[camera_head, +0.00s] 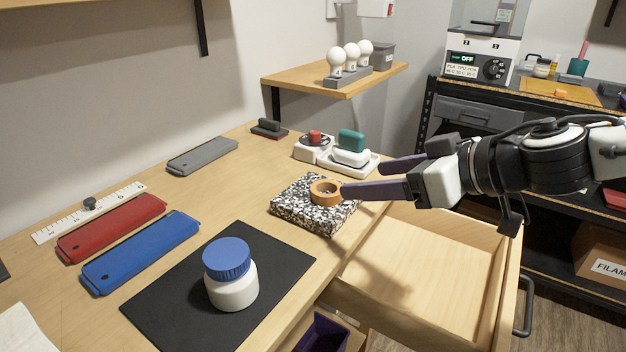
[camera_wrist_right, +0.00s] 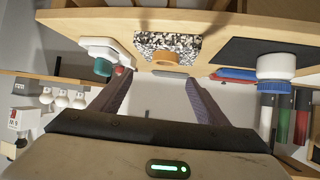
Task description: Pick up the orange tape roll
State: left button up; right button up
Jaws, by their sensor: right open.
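The orange tape roll (camera_head: 325,192) lies flat on a black-and-white speckled block (camera_head: 304,221) near the front edge of the workbench. In the right wrist view the orange tape roll (camera_wrist_right: 166,57) shows ahead, between the lines of the two fingers, against the speckled block (camera_wrist_right: 150,41). My right gripper (camera_head: 362,178) is open and empty, to the right of the roll. Its near fingertip appears close to the roll's right side in the head view; I cannot tell whether they touch. My left gripper is not in view.
An open wooden drawer (camera_head: 425,262) lies below my right gripper. A white jar with a blue lid (camera_head: 231,274) stands on a black mat (camera_head: 150,303). White holders with a red and a teal item (camera_head: 351,141) sit behind the block. Blue (camera_head: 140,252) and red cases (camera_head: 110,228) lie left.

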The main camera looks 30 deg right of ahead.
aim_at(319, 189)
jog(key=shift+w+a+f+b, duration=0.25)
jog(key=shift+w+f+b, duration=0.05)
jog(key=shift+w+f, duration=0.15)
jog(key=shift+w+a+f+b, duration=0.2)
jog(key=shift+w+f+b, duration=0.05)
jog(key=shift+w+f, duration=0.2)
jog(key=shift+w+a+f, duration=0.15)
jog(key=shift+w, duration=0.1)
jog(key=shift+w+a+f+b, duration=0.2)
jog(key=shift+w+b, duration=0.1)
jog(key=shift+w, duration=0.2)
jog(key=b+x, duration=0.1)
jog(key=x, duration=0.3)
jog(key=shift+s+a+f+b, duration=0.15)
jog(key=shift+s+a+b, duration=0.1)
jog(key=shift+a+b, duration=0.1)
jog(key=shift+w+a+f, duration=0.1)
jog(key=shift+w+f, duration=0.05)
jog(key=shift+w, duration=0.3)
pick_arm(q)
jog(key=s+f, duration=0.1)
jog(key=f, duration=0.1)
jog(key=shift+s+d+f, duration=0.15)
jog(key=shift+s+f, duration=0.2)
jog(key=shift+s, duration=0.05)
pick_arm(e)
jog(key=c, duration=1.1)
